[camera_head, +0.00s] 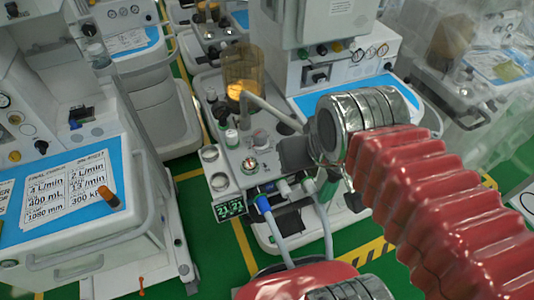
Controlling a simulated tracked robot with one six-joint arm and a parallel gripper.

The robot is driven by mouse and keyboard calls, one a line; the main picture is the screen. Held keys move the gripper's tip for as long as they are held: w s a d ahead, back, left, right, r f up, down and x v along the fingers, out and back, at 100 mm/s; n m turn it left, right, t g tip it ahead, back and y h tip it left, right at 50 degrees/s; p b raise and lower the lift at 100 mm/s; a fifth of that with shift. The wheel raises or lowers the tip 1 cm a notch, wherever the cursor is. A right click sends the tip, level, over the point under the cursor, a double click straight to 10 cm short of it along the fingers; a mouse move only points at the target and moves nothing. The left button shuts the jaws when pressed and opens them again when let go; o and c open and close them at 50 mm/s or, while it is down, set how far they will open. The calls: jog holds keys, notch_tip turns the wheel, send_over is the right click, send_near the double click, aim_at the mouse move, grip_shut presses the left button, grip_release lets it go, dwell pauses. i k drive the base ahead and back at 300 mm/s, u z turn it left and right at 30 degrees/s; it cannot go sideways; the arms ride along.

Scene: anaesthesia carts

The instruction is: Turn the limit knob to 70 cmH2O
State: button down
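Small controls stand on the grey top panel (222,180) of the centre cart. They include a pale round knob (260,138), a green-and-white knob (231,138) and a small round gauge or dial (250,166). I cannot tell which of these is the limit knob, and no cmH2O scale is readable. My gripper (292,153) shows as a dark block at the end of my red-sleeved arm, just right of the pale knob and the dial. Its fingers are not clear, so I cannot see whether they are open or touch anything.
An amber canister (241,72) stands behind the panel, with a grey tube (268,110) running towards my gripper. A green-digit display (230,208) and hoses (271,230) are at the front. Another cart (66,255) is at left. Green floor (206,225) lies between them.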

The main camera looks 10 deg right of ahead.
aim_at(259, 135)
jog(key=u, duration=1.55)
jog(key=k, duration=0.6)
jog(key=z, duration=0.1)
